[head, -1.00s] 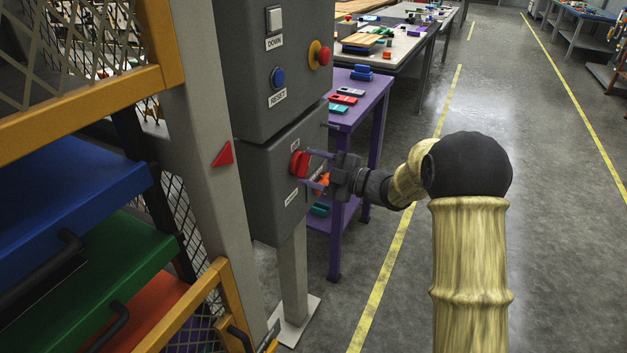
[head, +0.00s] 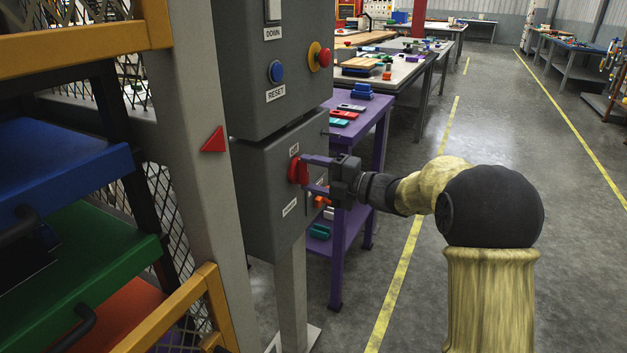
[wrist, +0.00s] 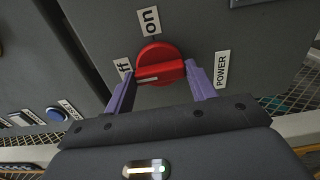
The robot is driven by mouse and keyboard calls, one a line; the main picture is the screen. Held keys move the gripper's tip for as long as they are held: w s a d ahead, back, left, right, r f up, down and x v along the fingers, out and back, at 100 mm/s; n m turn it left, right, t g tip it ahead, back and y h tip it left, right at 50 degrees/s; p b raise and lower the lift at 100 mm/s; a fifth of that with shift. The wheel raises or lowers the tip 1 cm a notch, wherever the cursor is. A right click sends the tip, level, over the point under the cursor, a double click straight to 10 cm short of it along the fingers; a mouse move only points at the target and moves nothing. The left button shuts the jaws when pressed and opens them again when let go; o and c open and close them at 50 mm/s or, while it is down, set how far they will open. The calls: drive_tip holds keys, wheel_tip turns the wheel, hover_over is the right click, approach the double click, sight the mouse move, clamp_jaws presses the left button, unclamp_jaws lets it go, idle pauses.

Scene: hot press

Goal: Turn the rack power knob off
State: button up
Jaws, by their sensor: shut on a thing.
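The red power knob (head: 296,170) is on the front of the grey lower control box (head: 262,195). In the wrist view the knob (wrist: 158,60) sits between my gripper's two purple fingers. My gripper (head: 304,173) is shut on the knob's raised handle. The handle lies nearly level in the wrist view, its white mark on the left end, toward the "off" label (wrist: 124,68). The left finger partly covers that label. The "on" label (wrist: 150,22) is above the knob and the "POWER" label (wrist: 222,70) is to its right.
Above is a box with a blue RESET button (head: 276,72) and a red stop button (head: 319,56). A purple table (head: 377,118) stands close behind my gripper. The rack with coloured shelves (head: 88,235) is at left. The floor at right is clear.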

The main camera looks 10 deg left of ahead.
drive_tip(key=shift+f, duration=0.15)
drive_tip(key=o, duration=1)
drive_tip(key=p+v, duration=0.3)
drive_tip(key=v, duration=1.4)
drive_tip(key=shift+d, duration=0.2)
